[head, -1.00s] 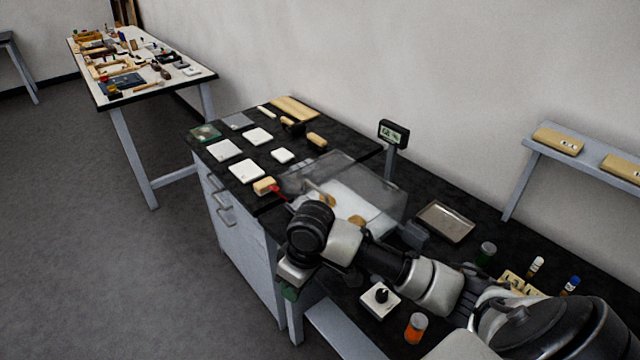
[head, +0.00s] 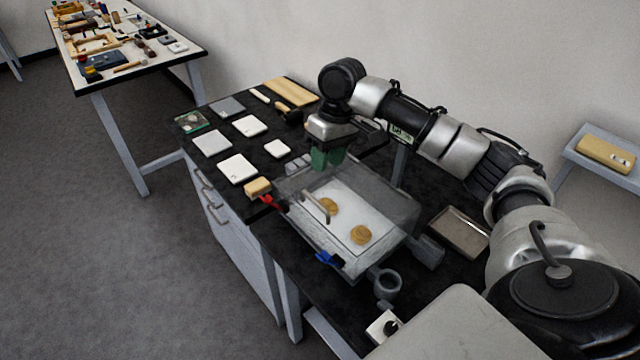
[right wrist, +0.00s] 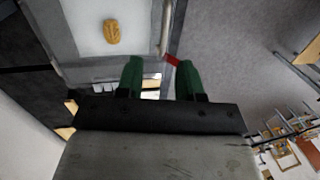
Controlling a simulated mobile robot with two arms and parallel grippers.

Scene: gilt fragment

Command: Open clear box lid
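The clear box (head: 388,208) stands on the black bench, with two golden-brown pieces (head: 360,235) on a white surface inside. Its lid looks closed, with a pale bar handle (head: 317,205) on the top. A red clip (head: 272,203) and a blue clip (head: 328,258) sit along its near side. My right gripper (head: 327,158) hangs over the far-left end of the box, pointing down. In the right wrist view, its green fingers (right wrist: 160,80) are apart with nothing between them; the handle (right wrist: 164,28) and red clip (right wrist: 172,60) lie beyond them. My left gripper is not in view.
White tiles (head: 238,168) and a wooden block (head: 258,187) lie left of the box. A metal tray (head: 459,233) lies to its right, and a grey ring-shaped part (head: 387,283) stands at the near-right corner. A small display (head: 401,134) stands behind.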

